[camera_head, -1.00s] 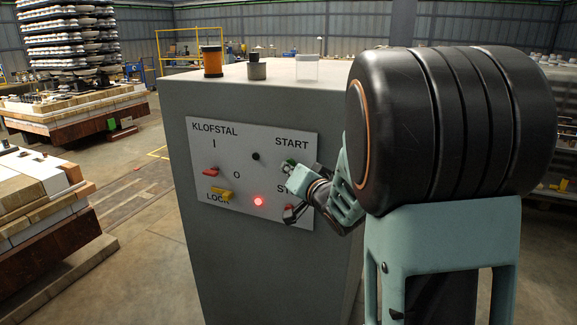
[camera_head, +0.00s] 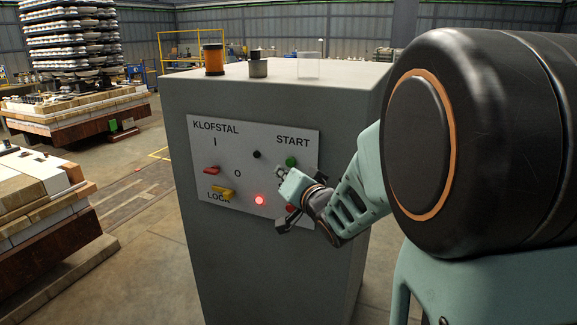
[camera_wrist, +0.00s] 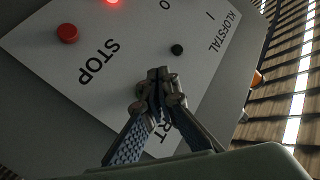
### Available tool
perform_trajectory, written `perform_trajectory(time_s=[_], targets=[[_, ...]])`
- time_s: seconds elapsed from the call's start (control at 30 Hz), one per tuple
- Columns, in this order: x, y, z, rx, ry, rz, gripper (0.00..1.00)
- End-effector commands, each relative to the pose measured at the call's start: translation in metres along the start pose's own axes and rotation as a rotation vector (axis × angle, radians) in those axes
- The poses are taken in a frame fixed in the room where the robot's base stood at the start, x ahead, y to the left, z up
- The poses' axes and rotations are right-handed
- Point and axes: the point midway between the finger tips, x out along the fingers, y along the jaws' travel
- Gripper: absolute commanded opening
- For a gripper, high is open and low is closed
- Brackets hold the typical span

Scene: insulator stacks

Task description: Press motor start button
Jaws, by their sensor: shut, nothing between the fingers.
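The green START button (camera_head: 291,161) is on the white panel (camera_head: 245,150) of a grey cabinet, under the word START. My gripper (camera_head: 279,172) is shut and empty, with its tips just below and left of the button in the head view. In the wrist view the shut fingertips (camera_wrist: 160,78) cover part of the START label, and the button (camera_wrist: 140,91) is mostly hidden behind them. I cannot tell whether the tips touch the panel. The red STOP button (camera_wrist: 67,33) is clear in the wrist view and partly hidden in the head view.
A red lamp (camera_head: 260,200) glows low on the panel. A red switch (camera_head: 211,170), a yellow LOCK switch (camera_head: 222,191) and a black knob (camera_head: 257,154) are left of my gripper.

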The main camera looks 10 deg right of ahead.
Motion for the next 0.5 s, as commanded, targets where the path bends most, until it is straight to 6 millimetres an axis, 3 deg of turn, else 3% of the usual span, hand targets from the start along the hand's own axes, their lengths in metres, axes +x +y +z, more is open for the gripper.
perform_trajectory(time_s=[0.23,0.5], targets=[[-0.016,-0.011,0.013,0.0,0.0,0.0,0.0],[-0.019,-0.014,0.014,0.0,-0.001,0.001,0.0]])
